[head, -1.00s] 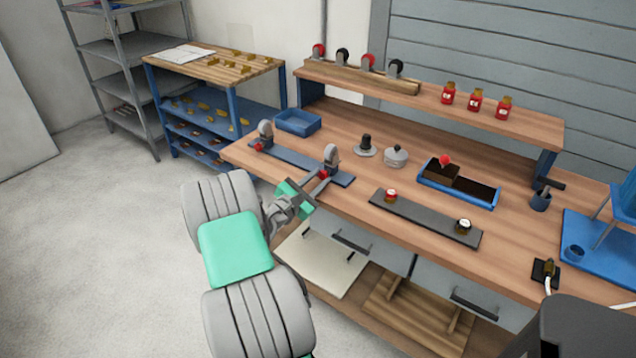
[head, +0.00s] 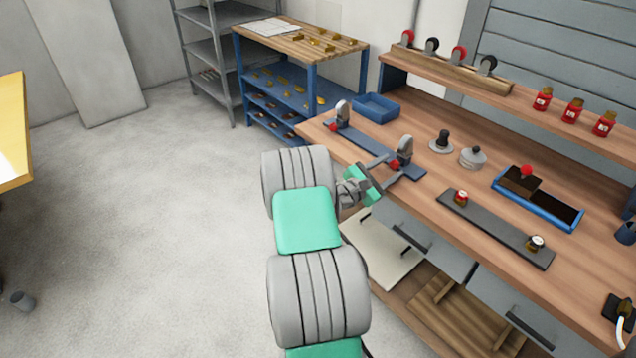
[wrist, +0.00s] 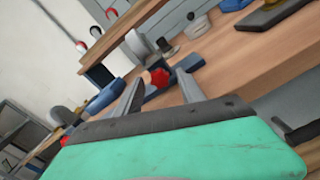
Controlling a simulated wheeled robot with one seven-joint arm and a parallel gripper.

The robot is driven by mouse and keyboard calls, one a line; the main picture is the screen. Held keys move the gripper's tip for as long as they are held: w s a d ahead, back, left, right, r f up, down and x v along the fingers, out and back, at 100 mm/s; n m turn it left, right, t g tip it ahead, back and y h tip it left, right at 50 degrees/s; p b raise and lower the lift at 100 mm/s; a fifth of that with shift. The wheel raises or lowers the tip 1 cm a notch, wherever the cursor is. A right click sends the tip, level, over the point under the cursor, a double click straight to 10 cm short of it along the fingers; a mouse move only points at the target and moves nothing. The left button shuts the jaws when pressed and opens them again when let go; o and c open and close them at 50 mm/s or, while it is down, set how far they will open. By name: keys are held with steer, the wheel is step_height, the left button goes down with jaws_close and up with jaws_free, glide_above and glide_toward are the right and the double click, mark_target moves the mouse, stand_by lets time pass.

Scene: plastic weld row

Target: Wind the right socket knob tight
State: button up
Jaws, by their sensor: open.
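A blue rail (head: 372,150) lies along the bench's left front and bears two upright grey round-topped pieces, each with a red knob low at its front. The right red knob (head: 395,165) is at the right grey piece (head: 405,149); the left red knob (head: 333,127) is at the left one. My gripper (head: 391,164) is open at the right knob, with a finger on either side of it in the picture. In the wrist view the right knob (wrist: 157,78) shows between the spread fingertips (wrist: 160,82). Whether they touch it, I cannot tell.
A dark plate (head: 495,228) with two small fittings lies to the right. A blue tray (head: 540,200), a lidded grey pot (head: 473,157) and a black-knobbed piece (head: 440,141) stand behind. A blue bin (head: 376,108) sits beyond the rail. Open floor lies left.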

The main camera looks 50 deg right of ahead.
steer(key=n+p, duration=0.1)
steer(key=n, duration=0.1)
steer(key=shift+r+n, duration=0.1)
steer(key=shift+n, duration=0.2)
steer(key=shift+a+n, duration=0.15)
steer(key=shift+n, duration=0.85)
steer(key=w+a+r+m+t+y+p, duration=0.1)
steer(key=w+a+m+y, duration=0.3)
steer(key=a, duration=0.7)
steer(key=w+a+r+m+t+y+p, duration=0.1)
steer(key=w+a+m+t+y, duration=0.2)
steer(key=a, duration=0.8)
steer(key=w+a+r+m+t+y+p, duration=0.1)
steer(key=w+a+m+y, duration=0.4)
steer(key=a, duration=0.7)
steer(key=shift+w+r+m+t+p, duration=0.25)
steer(key=shift+r+m+t+p, duration=0.2)
steer(key=shift+m, duration=0.35)
